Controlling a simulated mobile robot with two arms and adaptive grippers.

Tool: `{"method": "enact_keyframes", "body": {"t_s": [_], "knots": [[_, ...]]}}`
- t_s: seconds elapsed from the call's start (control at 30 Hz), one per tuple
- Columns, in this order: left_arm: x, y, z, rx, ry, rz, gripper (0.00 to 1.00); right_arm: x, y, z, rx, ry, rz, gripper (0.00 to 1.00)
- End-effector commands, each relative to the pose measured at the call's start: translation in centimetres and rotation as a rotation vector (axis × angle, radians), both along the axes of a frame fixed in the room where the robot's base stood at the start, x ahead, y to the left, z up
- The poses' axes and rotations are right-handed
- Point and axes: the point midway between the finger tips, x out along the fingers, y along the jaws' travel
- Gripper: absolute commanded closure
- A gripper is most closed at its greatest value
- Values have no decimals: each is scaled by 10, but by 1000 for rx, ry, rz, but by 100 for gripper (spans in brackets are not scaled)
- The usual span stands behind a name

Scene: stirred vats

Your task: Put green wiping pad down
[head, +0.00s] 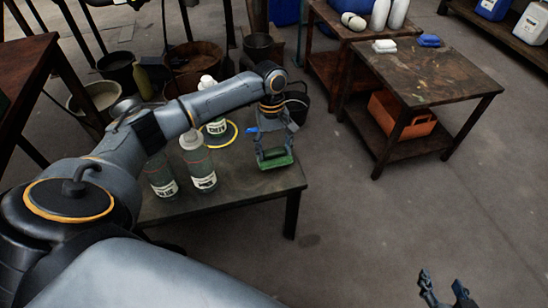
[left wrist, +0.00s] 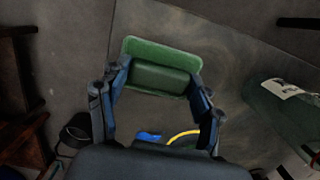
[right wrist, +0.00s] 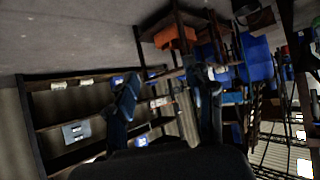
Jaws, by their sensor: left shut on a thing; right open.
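The green wiping pad (head: 275,160) is at the right part of the low dark table (head: 245,188), near its right edge. My left gripper (head: 273,150) points down at it and is shut on its raised grip. In the left wrist view the pad (left wrist: 160,68) sits between the two fingertips (left wrist: 155,80). I cannot tell whether its underside touches the tabletop. My right gripper (head: 447,290) is open and empty over the floor at the lower right; its spread fingers also show in the right wrist view (right wrist: 170,95).
Several labelled bottles (head: 200,165) stand on the low table left of the pad, with a yellow ring (head: 232,135) behind. A blue item (left wrist: 148,136) lies near the ring. A second table (head: 440,75) holds a white pad (head: 384,46) and a blue pad (head: 429,41). An orange crate (head: 402,117) sits beneath.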

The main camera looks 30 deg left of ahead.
Motion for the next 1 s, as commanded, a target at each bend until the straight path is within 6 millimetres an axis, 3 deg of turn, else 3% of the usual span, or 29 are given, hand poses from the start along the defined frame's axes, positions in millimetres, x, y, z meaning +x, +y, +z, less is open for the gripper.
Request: {"method": "enact_keyframes", "body": {"t_s": [0.27, 0.6, 1.0], "knots": [[7, 4, -11, 1, 1, 1, 60, 17, 8, 18, 31, -130, 10, 47], [7, 5, -40, 1, 0, 0, 60, 40, 20, 63, 92, -389, 27, 47], [7, 5, -41, 1, 0, 0, 60, 40, 20, 62, 89, -379, 26, 47]]}}
